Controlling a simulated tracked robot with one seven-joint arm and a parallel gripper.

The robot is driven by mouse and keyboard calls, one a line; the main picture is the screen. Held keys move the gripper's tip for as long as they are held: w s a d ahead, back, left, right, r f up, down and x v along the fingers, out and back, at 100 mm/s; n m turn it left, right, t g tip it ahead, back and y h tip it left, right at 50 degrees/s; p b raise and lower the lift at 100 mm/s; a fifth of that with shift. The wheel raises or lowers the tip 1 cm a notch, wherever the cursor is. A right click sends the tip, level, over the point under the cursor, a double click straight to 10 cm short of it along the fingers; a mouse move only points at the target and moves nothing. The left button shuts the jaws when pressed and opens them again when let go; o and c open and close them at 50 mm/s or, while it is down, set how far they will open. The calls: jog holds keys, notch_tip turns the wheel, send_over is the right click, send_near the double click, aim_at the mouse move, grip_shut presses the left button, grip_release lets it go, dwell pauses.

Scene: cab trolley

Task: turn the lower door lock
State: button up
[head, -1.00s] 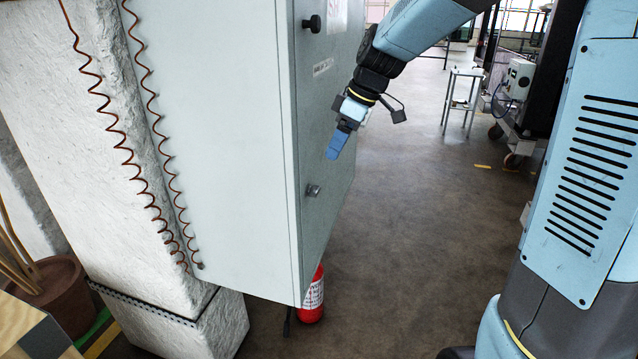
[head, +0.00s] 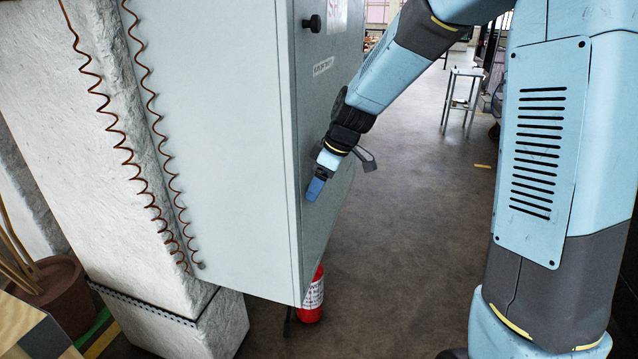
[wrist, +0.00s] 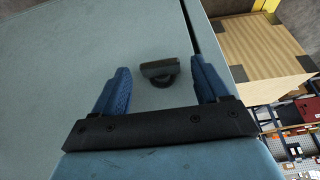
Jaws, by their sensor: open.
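The lower door lock (wrist: 159,70) is a small dark knob with a flat bar on the grey-green cabinet door (wrist: 80,50). In the wrist view it sits between and a little beyond the two blue fingers of my gripper (wrist: 160,88), which is open with a gap on both sides of the lock. In the head view my gripper (head: 314,190) is close to the lower part of the cabinet door and hides the lower lock. The upper lock (head: 312,23) shows as a black knob near the top of the door.
A red fire extinguisher (head: 312,298) stands on the floor under the cabinet. A rough white pillar (head: 95,150) with coiled wires is at the left. The floor (head: 410,230) to the right of the cabinet is clear, with a small white stool (head: 461,98) farther back.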

jog(key=shift+c, duration=0.4)
jog(key=c, duration=1)
